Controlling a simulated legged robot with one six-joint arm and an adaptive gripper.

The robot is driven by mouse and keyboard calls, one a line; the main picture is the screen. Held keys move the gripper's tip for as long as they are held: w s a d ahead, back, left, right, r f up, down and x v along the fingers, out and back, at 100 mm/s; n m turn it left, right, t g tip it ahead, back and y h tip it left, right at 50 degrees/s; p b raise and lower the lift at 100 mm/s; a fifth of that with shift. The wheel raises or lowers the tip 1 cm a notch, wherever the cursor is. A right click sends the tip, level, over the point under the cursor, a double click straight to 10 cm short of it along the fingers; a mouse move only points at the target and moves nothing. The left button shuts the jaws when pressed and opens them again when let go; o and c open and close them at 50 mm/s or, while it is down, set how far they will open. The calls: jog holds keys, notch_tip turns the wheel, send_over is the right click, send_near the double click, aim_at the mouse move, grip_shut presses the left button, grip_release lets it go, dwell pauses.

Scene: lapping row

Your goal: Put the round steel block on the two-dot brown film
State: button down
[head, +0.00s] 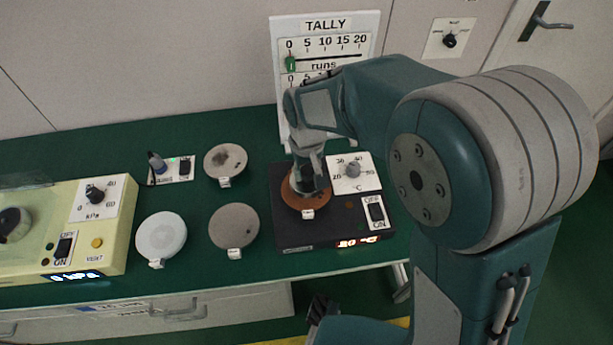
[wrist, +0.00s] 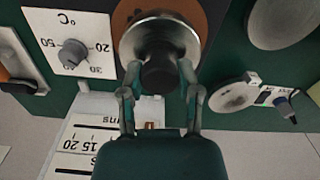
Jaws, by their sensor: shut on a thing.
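The round steel block (wrist: 138,35) shows in the wrist view as a shiny disc with a dark knob (wrist: 160,76). My gripper (wrist: 160,84) is shut on the knob, one finger on each side. The block is over a brown round film (wrist: 205,14), which extends past its edge. In the head view the brown film (head: 289,197) lies on the black hot plate, with my gripper (head: 312,178) and the block above it. I cannot tell whether the block touches the film. The film's white tag (head: 308,214) is too small to read for dots.
The black hot plate (head: 285,238) has a dial, a switch and a red display. Left of it are a grey-brown disc (head: 248,232), a white disc (head: 161,235) and a grey disc (head: 236,160). A yellow unit (head: 116,250) stands far left; the tally board (head: 345,24) stands behind.

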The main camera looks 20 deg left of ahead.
aim_at(307, 179)
notch_tip(307, 179, down, 3)
jog(key=shift+a, duration=0.1)
jog(key=shift+c, duration=1.5)
grip_release()
jog(key=shift+f, duration=0.1)
notch_tip(307, 179, up, 12)
jog(key=shift+r, duration=0.1)
